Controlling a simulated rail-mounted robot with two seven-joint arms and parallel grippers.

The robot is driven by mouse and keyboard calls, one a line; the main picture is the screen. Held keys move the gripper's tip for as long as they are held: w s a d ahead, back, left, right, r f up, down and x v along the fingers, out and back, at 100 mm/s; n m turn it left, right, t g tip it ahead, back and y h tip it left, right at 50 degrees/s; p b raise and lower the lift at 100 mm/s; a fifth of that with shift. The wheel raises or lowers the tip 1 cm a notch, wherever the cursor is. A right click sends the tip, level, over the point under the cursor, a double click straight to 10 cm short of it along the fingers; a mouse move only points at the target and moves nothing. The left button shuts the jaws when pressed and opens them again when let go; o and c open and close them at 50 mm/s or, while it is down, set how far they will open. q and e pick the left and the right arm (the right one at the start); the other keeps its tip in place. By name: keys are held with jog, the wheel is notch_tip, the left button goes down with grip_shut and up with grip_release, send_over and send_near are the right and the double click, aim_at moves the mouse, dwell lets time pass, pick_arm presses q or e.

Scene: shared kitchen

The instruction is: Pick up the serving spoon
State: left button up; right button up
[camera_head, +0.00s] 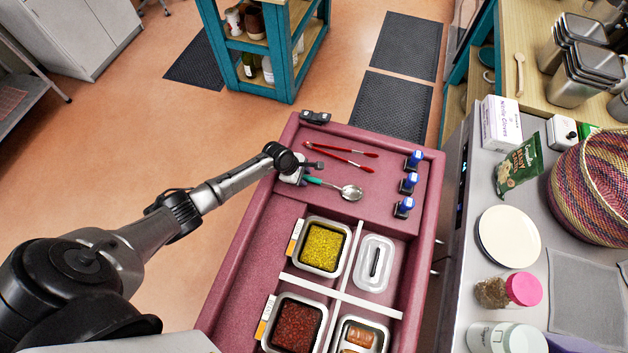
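The serving spoon (351,192) lies on the upper flat part of the dark pink tray-like cart (288,210). It has a shiny metal bowl pointing right and a teal handle pointing left. My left gripper (313,172) is at the handle's left end, low over the cart. Its dark fingers look spread apart, with the handle end close to the lower finger. Whether they touch the handle is hard to tell. My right gripper is not in view.
Red-handled tongs (340,153) lie just beyond the spoon. Several blue-topped items (409,183) stand at the right. Nearer are containers of yellow (322,246) and red food (297,324) and a lidded container (374,263). A counter with a white plate (508,237) is at right.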

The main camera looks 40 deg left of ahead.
pick_arm(q)
jog(key=shift+c, duration=0.2)
grip_shut()
jog(key=shift+r, duration=0.1)
